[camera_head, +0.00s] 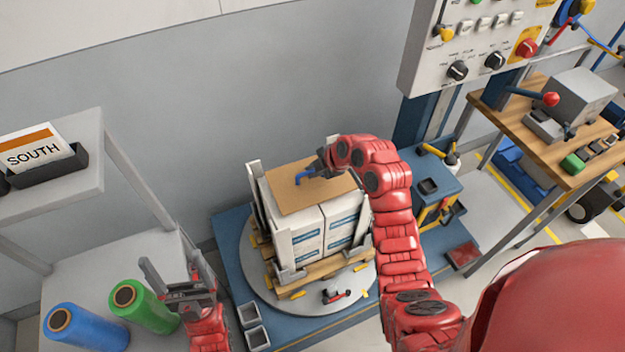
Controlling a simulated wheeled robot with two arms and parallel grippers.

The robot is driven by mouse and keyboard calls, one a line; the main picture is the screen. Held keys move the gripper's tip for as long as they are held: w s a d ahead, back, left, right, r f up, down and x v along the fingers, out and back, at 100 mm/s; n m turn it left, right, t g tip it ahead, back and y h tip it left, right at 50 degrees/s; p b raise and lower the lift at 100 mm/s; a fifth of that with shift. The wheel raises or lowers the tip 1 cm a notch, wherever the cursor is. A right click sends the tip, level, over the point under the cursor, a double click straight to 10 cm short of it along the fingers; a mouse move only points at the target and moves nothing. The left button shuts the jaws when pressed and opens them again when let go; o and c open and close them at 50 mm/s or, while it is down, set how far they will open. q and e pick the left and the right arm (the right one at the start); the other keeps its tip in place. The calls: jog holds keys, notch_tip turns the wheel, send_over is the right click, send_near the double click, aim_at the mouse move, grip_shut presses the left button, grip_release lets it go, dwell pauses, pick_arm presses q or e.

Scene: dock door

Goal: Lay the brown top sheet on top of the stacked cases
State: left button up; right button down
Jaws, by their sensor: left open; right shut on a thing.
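The brown top sheet (290,199) is over the stacked white cases (308,239) and looks flat on them or just above; I cannot tell whether it touches everywhere. A small blue piece like a handle (301,179) stands on the sheet. My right gripper (309,172) is shut at this blue piece, and its arm hides the sheet's right side. The cases stand on a wooden pallet (318,267) on a round grey turntable (255,281). My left gripper (160,277) is open and empty, left of the turntable near the rolls.
A green roll (146,308) and a blue roll (88,327) lie on the grey table at left. Upright grey corner posts (256,183) flank the cases. A shelf holds a SOUTH sign (37,154).

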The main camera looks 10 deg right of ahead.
aim_at(312, 180)
notch_tip(312, 180, down, 4)
jog(key=shift+f, duration=0.1)
jog(key=shift+f, duration=0.1)
jog(key=c, duration=0.9)
grip_release()
jog(key=shift+o, duration=0.2)
